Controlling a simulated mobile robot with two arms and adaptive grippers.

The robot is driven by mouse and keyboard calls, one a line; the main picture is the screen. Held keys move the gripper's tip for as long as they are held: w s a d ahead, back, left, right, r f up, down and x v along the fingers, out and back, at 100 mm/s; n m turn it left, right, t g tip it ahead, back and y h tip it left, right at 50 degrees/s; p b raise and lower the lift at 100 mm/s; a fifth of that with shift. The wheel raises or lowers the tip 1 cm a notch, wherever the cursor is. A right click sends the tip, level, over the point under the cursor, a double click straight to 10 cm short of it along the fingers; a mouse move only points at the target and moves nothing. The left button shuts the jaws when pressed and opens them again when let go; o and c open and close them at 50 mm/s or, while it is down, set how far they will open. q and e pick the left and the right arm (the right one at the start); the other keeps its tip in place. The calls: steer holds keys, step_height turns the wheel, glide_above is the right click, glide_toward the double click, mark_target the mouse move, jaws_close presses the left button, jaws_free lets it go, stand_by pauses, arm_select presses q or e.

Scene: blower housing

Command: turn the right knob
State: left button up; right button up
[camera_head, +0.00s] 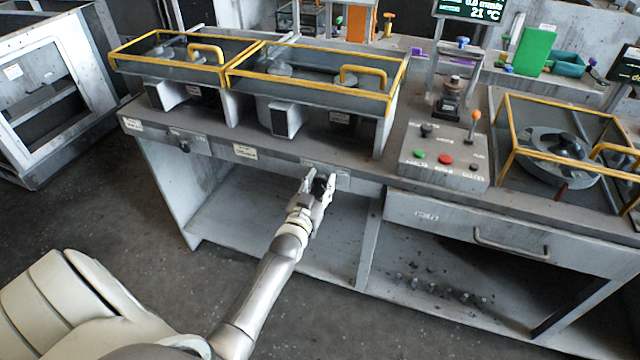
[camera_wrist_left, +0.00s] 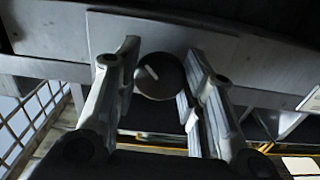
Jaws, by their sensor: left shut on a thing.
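The right knob (camera_wrist_left: 158,76) is a dark round knob with a pale mark line on its face, on a metal plate on the bench front. In the left wrist view it sits between the two fingers of my left gripper (camera_wrist_left: 160,90), which is shut on it. In the head view my left gripper (camera_head: 320,182) is at the bench's front panel and mostly hides the knob. Another dark knob (camera_head: 184,147) is on the panel further left. My right gripper does not show.
A control box (camera_head: 445,157) with red and green buttons is to the right. A drawer handle (camera_head: 512,247) sticks out lower right. The shelf (camera_head: 240,212) below the panel is open.

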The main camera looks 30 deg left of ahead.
arm_select(q)
steer(key=m, duration=0.3)
steer(key=shift+m+p, duration=0.3)
steer(key=shift+p, duration=0.1)
steer(key=shift+m, duration=1.8)
steer(key=o, duration=1)
steer(key=v, duration=1.2)
